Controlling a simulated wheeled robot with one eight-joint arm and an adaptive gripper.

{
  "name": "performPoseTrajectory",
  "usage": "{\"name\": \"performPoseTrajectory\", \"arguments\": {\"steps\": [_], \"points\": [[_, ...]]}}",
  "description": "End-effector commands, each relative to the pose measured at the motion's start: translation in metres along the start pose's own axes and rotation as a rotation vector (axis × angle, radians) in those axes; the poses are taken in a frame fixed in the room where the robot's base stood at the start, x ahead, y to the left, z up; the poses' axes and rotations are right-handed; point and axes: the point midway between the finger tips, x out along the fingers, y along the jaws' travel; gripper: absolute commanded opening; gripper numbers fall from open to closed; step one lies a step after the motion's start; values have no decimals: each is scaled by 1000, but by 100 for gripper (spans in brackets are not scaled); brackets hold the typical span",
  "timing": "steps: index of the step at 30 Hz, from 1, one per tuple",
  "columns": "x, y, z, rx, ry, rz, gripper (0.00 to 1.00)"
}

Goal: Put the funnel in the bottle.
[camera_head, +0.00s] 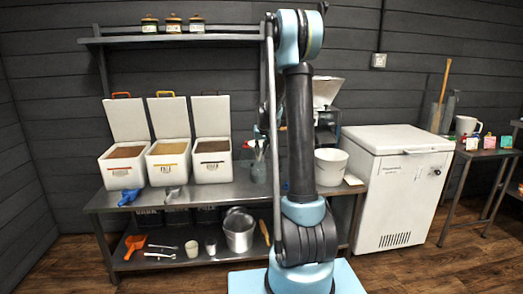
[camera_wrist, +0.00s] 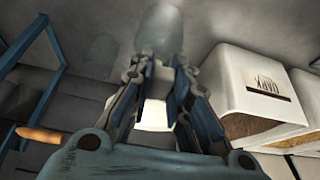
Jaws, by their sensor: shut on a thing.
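In the wrist view my gripper (camera_wrist: 160,72) is shut on a pale grey thing. A smooth, rounded grey body (camera_wrist: 160,28) shows just beyond the fingertips. It may be the funnel or the bottle, but its shape is too cut off to tell. I cannot pick out a funnel or a bottle for sure there.
A steel pot (camera_head: 239,236) stands on the lower shelf. A white chest freezer (camera_head: 399,185) is at right. A white bin (camera_wrist: 250,85) is close in the wrist view.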

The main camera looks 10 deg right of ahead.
Motion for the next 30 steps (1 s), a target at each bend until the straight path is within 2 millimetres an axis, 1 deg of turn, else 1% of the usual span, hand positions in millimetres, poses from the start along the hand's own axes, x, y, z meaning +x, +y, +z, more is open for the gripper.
{"name": "performPoseTrajectory", "arguments": {"steps": [21, 30], "points": [[32, 0, 14, 0, 0, 0, 0], [39, 0, 18, 0, 0, 0, 0]]}}
